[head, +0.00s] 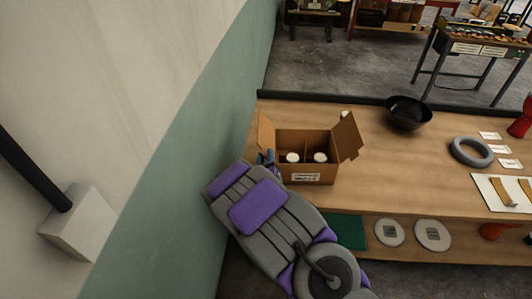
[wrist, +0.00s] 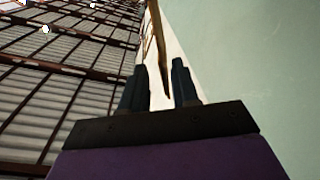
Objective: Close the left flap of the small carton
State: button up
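The small carton (head: 313,173) stands open on the wooden bench, with white-topped round items inside. Its left flap (head: 265,135) stands up at the left side, and its right flap (head: 347,137) leans outward. My gripper (head: 266,157) is at the carton's left side, by the base of the left flap, partly hidden by my arm. In the wrist view my gripper (wrist: 160,66) has its two dark fingers apart. A thin brown edge, apparently the left flap (wrist: 158,45), shows between the fingers. I cannot tell whether either finger touches it.
The green and white wall (head: 185,170) is close on the left. A black bowl (head: 408,113) and a grey ring (head: 471,151) sit to the right on the bench (head: 400,175). The bench between carton and ring is mostly clear. A lower shelf holds round grey discs (head: 432,235).

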aim_at(264, 153)
jog(key=shift+w+a+f, duration=0.1)
jog(key=shift+w+a, duration=0.2)
jog(key=shift+w, duration=0.3)
jog(key=shift+w+a, duration=0.25)
jog(key=shift+w, duration=0.75)
jog(key=shift+w+d, duration=0.1)
jog(key=shift+d, duration=0.4)
jog(key=shift+a, duration=0.45)
grip_shut()
jog(key=shift+d, duration=0.15)
